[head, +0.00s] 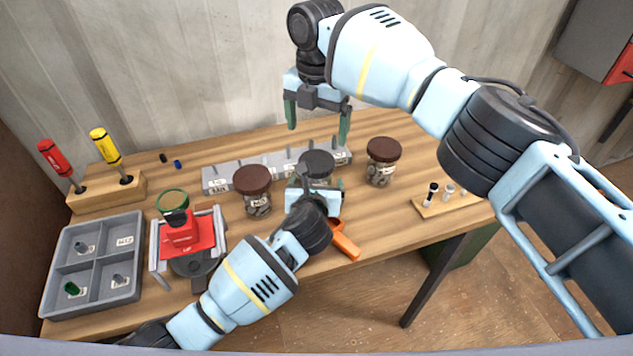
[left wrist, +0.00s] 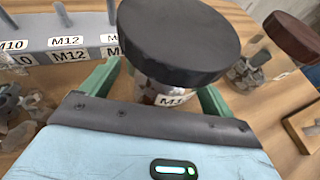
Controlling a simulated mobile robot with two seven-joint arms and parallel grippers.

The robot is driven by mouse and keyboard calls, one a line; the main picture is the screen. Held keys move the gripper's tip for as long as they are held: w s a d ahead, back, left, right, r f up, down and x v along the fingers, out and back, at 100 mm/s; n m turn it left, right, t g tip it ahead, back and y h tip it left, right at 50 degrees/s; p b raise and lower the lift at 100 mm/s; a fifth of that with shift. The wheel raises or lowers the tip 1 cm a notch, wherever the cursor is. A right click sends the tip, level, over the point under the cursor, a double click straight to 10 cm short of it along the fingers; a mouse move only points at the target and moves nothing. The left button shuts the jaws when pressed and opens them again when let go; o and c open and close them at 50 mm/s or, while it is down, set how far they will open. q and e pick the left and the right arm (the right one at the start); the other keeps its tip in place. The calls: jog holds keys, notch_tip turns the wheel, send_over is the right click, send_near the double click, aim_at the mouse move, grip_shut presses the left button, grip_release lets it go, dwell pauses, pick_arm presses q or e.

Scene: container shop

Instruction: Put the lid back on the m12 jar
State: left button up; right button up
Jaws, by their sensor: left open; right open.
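A clear jar (left wrist: 160,90) with a black lid (head: 317,163) on top stands mid-table. Its label begins "M1" in the left wrist view; the rest is hard to read. The lid (left wrist: 180,38) looks level there; I cannot tell whether it is fully seated. My left gripper (head: 315,186) is open, with its green fingers on either side of this jar's body, below the lid. I cannot tell whether they touch it. My right gripper (head: 318,118) is open and empty, fingers pointing down, above and behind the black lid.
Brown-lidded jars stand to the left (head: 253,180) and right (head: 384,150). A grey labelled rack (head: 225,178) lies behind. An orange-handled tool (head: 346,246) lies in front. A red fixture (head: 190,236), a grey divided tray (head: 92,295) and a screwdriver block (head: 103,194) are at left.

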aim_at(316, 161)
pick_arm(q)
jog(key=shift+w, duration=0.15)
jog(key=shift+f, duration=0.1)
jog(key=c, duration=1.9)
grip_shut()
pick_arm(e)
jog(key=m, duration=0.9)
jog(key=shift+f, duration=4.05)
jog(key=shift+c, duration=0.3)
